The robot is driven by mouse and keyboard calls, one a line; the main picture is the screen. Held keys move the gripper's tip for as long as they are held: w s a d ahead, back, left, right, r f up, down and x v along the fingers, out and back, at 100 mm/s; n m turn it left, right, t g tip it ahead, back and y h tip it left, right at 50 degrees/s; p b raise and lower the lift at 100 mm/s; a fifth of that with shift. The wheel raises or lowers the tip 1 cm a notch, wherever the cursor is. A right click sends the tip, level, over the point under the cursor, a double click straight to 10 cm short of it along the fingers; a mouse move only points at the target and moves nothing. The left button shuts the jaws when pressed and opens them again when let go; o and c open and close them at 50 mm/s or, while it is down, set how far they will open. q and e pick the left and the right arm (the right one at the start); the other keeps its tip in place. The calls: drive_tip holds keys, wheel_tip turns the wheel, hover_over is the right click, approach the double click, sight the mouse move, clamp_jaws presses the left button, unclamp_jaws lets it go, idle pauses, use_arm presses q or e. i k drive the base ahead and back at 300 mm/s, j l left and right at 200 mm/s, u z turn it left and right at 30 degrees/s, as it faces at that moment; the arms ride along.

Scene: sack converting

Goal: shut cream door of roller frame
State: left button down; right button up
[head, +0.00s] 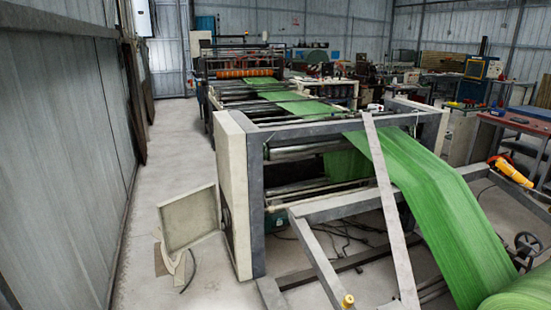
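The roller frame (256,205) stands in the middle, with a tall cream side panel (234,180) on its near left. The cream door (188,221), a square panel with a raised rim, stands out to the left from the frame's side, low near the floor. It is open, angled away from the side panel. Its hinge line is not clear from here. Neither of my grippers is in view.
Curved cream pieces (176,266) and a dark hose show below the door. Green woven web (425,205) runs over the rollers to a roll at lower right. A corrugated wall (60,150) bounds the left; the floor aisle (170,150) between is clear.

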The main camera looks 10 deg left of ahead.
sight(187, 219)
drive_tip(key=i+j, duration=1.45)
drive_tip(key=j, duration=0.15)
